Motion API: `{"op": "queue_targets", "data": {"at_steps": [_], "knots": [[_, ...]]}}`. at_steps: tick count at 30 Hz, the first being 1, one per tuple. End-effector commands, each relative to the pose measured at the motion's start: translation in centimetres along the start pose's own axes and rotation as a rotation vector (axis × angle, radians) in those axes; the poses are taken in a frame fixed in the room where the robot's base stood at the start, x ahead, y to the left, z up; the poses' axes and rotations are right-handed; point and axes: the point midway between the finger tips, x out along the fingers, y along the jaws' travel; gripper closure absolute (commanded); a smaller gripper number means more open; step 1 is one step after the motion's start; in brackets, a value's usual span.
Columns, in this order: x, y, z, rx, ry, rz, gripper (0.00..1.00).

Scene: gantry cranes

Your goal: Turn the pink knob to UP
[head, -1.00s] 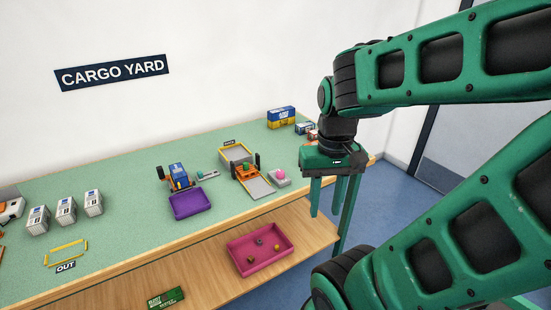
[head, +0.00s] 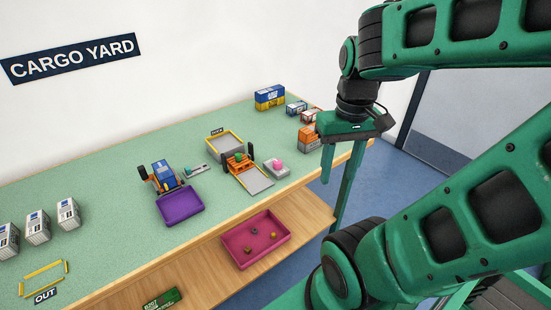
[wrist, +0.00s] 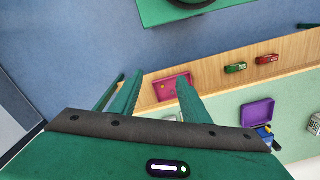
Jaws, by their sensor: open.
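The pink knob (head: 277,162) sits on a small grey box (head: 277,172) near the table's front edge, to the right of an orange crane (head: 237,161) in the head view. Its marks are too small to read, so I cannot tell its setting. My gripper (head: 336,178) is open and empty, right of the knob and apart from it, with its fingers pointing down. In the wrist view my gripper's fingers (wrist: 159,80) are spread over the floor and lower shelf; the knob cannot be made out there.
A second crane (head: 162,175) stands behind a purple tray (head: 180,206), with a grey control (head: 194,171) beside it. Stacked containers (head: 309,138) stand near my gripper.

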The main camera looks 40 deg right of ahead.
Motion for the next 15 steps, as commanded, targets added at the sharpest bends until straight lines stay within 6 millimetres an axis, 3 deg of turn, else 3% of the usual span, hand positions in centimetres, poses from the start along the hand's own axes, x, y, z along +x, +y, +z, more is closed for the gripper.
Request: {"op": "queue_targets", "data": {"at_steps": [8,15], "knots": [[-0.2,-2.2,-8.9,-0.650,-0.004,-0.003,0.57],[1.1,-4.8,-17.0,-1.273,-0.004,-0.001,0.57]]}}
